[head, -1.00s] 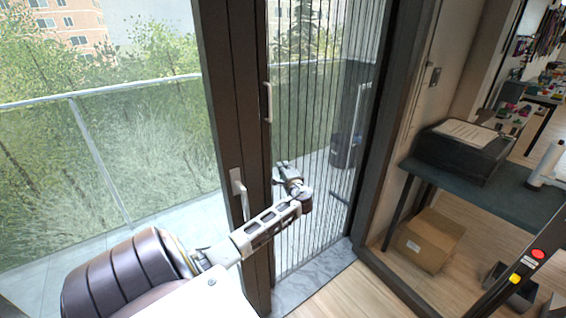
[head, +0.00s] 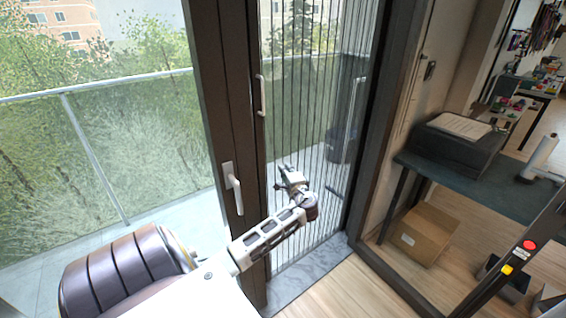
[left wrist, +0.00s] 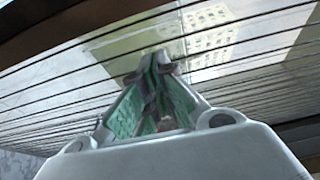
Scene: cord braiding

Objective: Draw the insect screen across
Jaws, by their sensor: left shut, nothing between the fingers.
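The insect screen (head: 325,135) shows as a pleated sheet of thin dark vertical lines across the doorway, with balcony and trees visible through it. A slim pale handle (head: 261,95) sits on the dark upright bar at its left edge. My left gripper (head: 284,171) is shut and empty, in front of the lower left part of the screen, below and right of that handle. I cannot tell whether it touches the screen. In the left wrist view its green-padded fingers (left wrist: 157,68) meet at the tips, with the screen's lines beyond. My right gripper is not in view.
A dark door frame with a white lever handle (head: 232,185) stands left of the screen. A marble sill (head: 315,275) runs below. At right are a dark-topped table (head: 500,188), a cardboard box (head: 425,235) and a dark bar with red and yellow buttons (head: 518,258).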

